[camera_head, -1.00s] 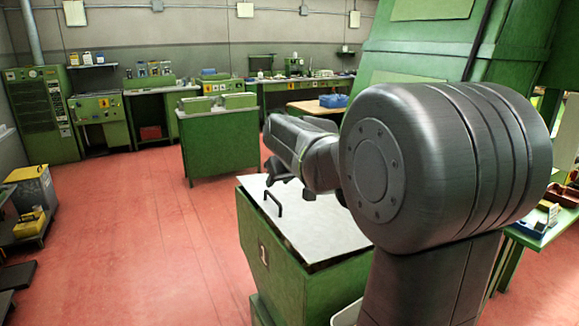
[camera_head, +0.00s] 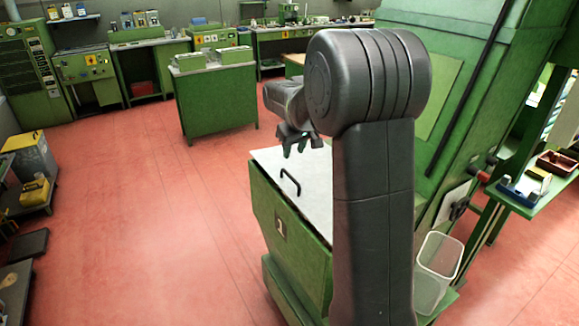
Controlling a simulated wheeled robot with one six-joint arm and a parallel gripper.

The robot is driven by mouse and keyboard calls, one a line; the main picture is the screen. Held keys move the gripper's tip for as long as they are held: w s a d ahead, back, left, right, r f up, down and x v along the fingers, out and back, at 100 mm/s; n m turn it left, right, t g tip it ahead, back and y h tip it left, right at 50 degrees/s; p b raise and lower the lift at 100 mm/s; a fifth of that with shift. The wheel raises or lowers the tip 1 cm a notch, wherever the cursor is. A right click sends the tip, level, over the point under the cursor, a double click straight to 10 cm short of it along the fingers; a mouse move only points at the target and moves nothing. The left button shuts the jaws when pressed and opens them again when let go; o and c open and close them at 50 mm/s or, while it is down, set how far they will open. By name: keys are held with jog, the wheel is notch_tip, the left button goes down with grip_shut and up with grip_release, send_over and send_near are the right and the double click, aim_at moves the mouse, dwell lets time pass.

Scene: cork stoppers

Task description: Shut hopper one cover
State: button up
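Hopper one is the green box (camera_head: 262,215) with a "1" plate on its front, in the middle of the head view. Its pale grey cover (camera_head: 312,190) lies flat over the top, with a black bar handle (camera_head: 290,183) near its left edge. The cover looks shut, though my arm hides its right part. My gripper (camera_head: 300,146) points down above the far part of the cover, apart from the handle. It holds nothing that I can see. It is too small and dark to tell whether its fingers are open or shut.
A clear bin (camera_head: 438,262) stands right of the hopper, below a tall green machine (camera_head: 450,90). A shelf with trays (camera_head: 535,185) is at the right. A green cabinet (camera_head: 215,105) stands behind. The red floor (camera_head: 140,210) at the left is clear.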

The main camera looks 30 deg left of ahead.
aim_at(288, 173)
jog(key=p+x, duration=0.1)
jog(key=x, duration=0.9)
jog(key=shift+w+a+f+p, duration=0.1)
jog(key=shift+f+p, duration=0.2)
jog(key=shift+p, duration=0.1)
grip_shut()
